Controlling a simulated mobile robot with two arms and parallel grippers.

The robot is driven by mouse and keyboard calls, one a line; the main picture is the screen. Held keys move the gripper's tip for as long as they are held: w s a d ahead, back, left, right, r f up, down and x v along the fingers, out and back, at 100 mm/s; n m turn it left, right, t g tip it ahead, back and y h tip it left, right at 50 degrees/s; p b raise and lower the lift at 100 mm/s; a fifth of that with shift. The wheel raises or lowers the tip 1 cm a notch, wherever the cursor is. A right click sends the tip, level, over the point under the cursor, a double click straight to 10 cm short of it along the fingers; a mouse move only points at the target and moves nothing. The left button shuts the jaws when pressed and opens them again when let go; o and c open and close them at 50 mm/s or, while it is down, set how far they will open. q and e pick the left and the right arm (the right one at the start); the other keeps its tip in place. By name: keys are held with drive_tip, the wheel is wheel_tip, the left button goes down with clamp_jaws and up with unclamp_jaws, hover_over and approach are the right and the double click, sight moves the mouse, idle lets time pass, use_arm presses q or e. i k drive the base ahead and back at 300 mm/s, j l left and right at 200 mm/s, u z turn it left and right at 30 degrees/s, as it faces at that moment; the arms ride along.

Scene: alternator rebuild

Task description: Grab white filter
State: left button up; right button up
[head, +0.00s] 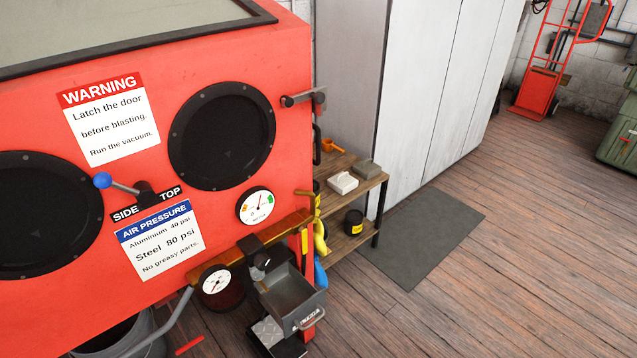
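A small white block-like item (342,183) lies on the top board of a wooden shelf (370,185), right of the red blasting cabinet. It is the only small white object I see there, but it is too small to tell whether it is the filter. A grey block (367,168) lies just behind and right of it. Neither of my grippers is in the head view, and nothing is seen touching the white item.
The red cabinet (230,50) fills the left, with a dark open-topped bin (290,292) with a handle at its lower right. An orange item (332,146) and a black jar (353,222) are on the shelf. A grey mat (420,235) and open wooden floor lie right.

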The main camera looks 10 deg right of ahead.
sight(342, 183)
drive_tip(key=i+l+u, duration=0.35)
drive_tip(key=l, duration=0.2)
drive_tip(key=i+l+u, duration=0.2)
drive_tip(key=l, duration=0.15)
drive_tip(key=l+u, duration=0.2)
drive_tip(key=i+l, duration=0.05)
drive_tip(key=l, duration=0.05)
